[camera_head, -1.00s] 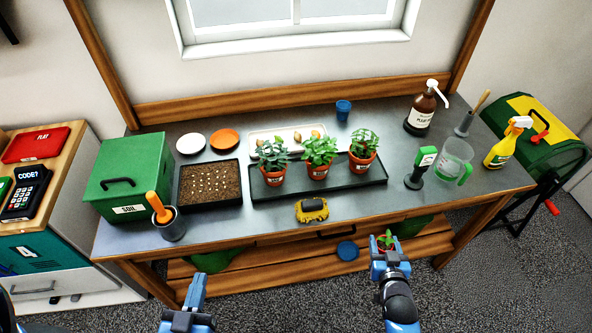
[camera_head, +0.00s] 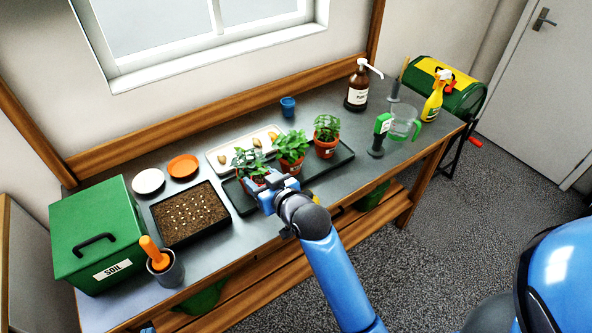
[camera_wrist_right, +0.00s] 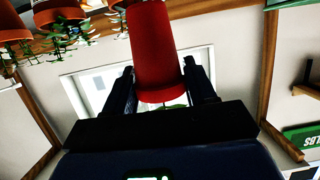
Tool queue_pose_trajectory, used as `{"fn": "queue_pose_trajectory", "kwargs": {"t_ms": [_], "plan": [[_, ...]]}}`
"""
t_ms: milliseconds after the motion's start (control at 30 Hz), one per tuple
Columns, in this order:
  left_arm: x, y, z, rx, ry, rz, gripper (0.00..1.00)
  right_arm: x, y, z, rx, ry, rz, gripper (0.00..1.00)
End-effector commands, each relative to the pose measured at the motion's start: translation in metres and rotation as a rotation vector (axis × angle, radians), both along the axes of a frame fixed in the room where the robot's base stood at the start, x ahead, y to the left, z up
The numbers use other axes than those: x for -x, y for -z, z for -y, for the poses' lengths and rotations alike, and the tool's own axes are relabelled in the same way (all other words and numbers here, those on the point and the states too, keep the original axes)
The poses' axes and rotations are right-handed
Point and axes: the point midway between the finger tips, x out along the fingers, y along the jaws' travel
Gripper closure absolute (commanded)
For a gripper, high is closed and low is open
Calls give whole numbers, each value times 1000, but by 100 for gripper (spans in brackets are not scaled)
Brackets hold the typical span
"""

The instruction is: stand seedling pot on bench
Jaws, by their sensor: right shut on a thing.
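My right gripper (camera_head: 272,189) is over the front of the bench (camera_head: 232,232), shut on a reddish pot. In the right wrist view the pot (camera_wrist_right: 160,55) stands between the two fingers (camera_wrist_right: 160,85), with a bit of green leaf below it in that upside-down picture. In the head view my gripper mostly hides this pot; I cannot tell whether it touches the bench. Three potted plants stand on a black tray (camera_head: 343,157): a left one (camera_head: 247,160) partly behind my gripper, a middle one (camera_head: 291,165) and a right one (camera_head: 326,148). Only a blue tip of my left gripper (camera_head: 147,328) shows.
A seed tray (camera_head: 180,212), a grey cup with an orange-handled tool (camera_head: 166,268) and a green soil box (camera_head: 105,235) stand left. A jug (camera_head: 404,122), green-topped device (camera_head: 380,135), pump bottle (camera_head: 358,88) and spray bottle (camera_head: 432,103) stand right. Bare bench shows along the front.

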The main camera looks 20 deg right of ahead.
Motion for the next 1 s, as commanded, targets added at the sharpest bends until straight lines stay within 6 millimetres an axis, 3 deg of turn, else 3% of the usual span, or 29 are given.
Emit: {"fn": "queue_pose_trajectory", "kwargs": {"t_ms": [100,200,367,467,800,1000], "plan": [[0,8,0,0,0,0,100,3,-34,-30,3,-75,11,76],[0,10,0,0,0,0,100,8,-52,-46,8,-117,9,76],[0,12,0,0,0,0,100,13,-58,-58,16,-152,3,76],[0,12,0,0,0,0,100,14,-46,-59,18,-156,0,76],[0,12,0,0,0,0,100,14,34,-58,17,-155,-3,76],[0,12,0,0,0,0,100,14,72,-58,16,-154,0,76]]}}
